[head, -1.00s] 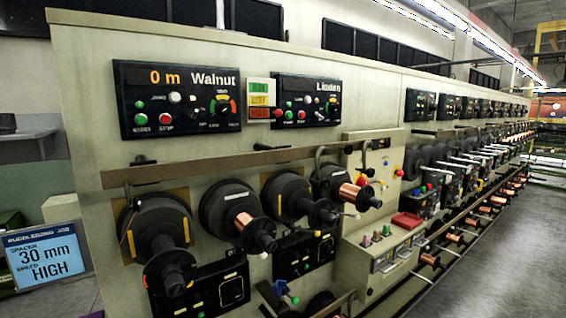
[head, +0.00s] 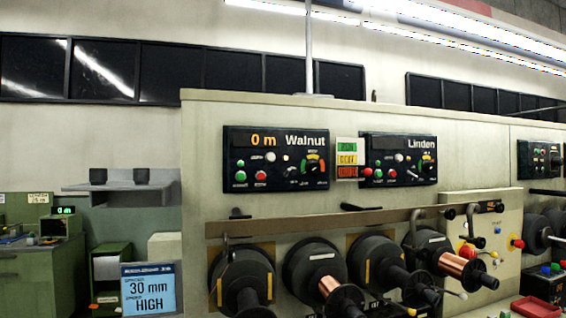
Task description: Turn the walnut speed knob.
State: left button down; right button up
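The dark Walnut control panel (head: 275,178) is on the upper front of the cream machine, with an orange "0 m" readout and the name in white. At its right side is a knob (head: 313,166) with a green, yellow and red arc around it, which looks like the speed knob. Its pointer position is too small to read. Green, red and white buttons and smaller controls are beside it. The blue job sign (head: 148,290) at lower left reads "30 mm" and "HIGH", with smaller lines hard to read. Neither gripper is in view.
The similar Linden panel (head: 398,180) is to the right, with a green, yellow and red label stack (head: 347,158) between. A rail (head: 290,222) and large dark spools (head: 242,272) stick out below the panels. A grey shelf (head: 120,186) with two dark cups is on the left wall.

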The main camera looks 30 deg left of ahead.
aim_at(312, 167)
jog(key=u, duration=2)
jog(key=i+z, duration=0.2)
jog(key=z, duration=0.3)
jog(key=i+j+z, duration=0.2)
jog(key=z, duration=0.3)
